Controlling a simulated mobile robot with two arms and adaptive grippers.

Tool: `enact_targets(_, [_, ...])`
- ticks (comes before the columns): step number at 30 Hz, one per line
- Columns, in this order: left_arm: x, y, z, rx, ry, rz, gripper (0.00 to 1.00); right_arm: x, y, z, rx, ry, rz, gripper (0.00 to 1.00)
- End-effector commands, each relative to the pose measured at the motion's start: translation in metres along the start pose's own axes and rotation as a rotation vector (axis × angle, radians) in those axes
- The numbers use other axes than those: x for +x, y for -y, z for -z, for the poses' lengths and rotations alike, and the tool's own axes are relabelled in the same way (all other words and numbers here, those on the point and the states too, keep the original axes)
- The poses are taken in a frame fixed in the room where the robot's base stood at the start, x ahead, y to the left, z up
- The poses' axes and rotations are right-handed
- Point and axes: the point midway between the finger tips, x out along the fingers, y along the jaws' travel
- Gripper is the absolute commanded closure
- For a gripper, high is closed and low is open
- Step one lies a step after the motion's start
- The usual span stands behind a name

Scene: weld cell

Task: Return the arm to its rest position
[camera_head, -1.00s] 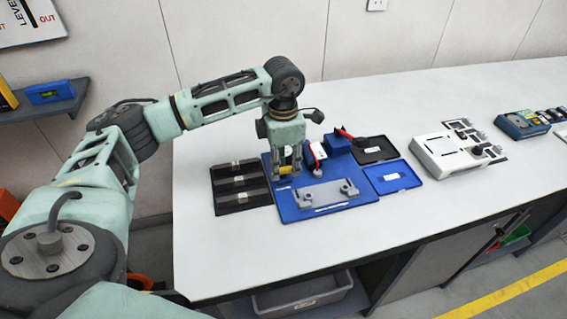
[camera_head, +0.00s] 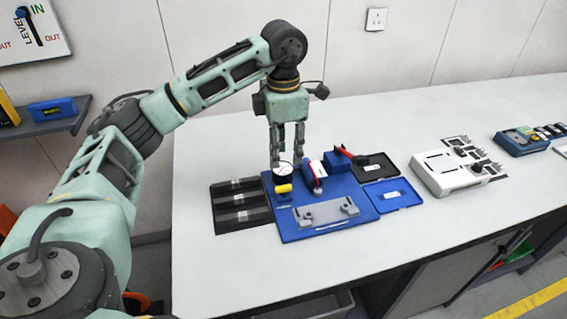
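My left arm reaches in from the left over the table. Its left gripper (camera_head: 287,163) points down above the back edge of the blue mat (camera_head: 300,232). The fingers are apart, with nothing visible between them. Just below and in front of the fingers, a round white-faced gauge (camera_head: 283,170) stands on the mat with a yellow piece (camera_head: 284,188) at its foot. I cannot tell whether a finger touches the gauge. My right gripper is not in view.
A red and white item (camera_head: 316,172), a blue block (camera_head: 338,162) with a red-handled tool (camera_head: 350,155), and a grey metal bracket (camera_head: 326,212) are on the mat. A black divided tray (camera_head: 240,205) lies left. A white device (camera_head: 450,172) stands right. The table's front is clear.

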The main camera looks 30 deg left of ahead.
Motion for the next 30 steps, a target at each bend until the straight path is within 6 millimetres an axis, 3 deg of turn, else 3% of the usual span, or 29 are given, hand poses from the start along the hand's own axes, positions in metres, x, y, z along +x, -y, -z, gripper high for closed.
enact_targets(5, [-0.010,0.000,0.000,0.000,0.000,0.000,0.69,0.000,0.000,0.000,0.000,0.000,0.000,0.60])
enact_targets(21, [-0.012,0.000,0.000,0.001,0.000,0.000,0.69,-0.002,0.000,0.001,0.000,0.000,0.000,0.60])
enact_targets(30, [-0.062,0.000,0.000,0.001,0.000,0.000,0.69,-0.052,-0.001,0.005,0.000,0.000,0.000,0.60])
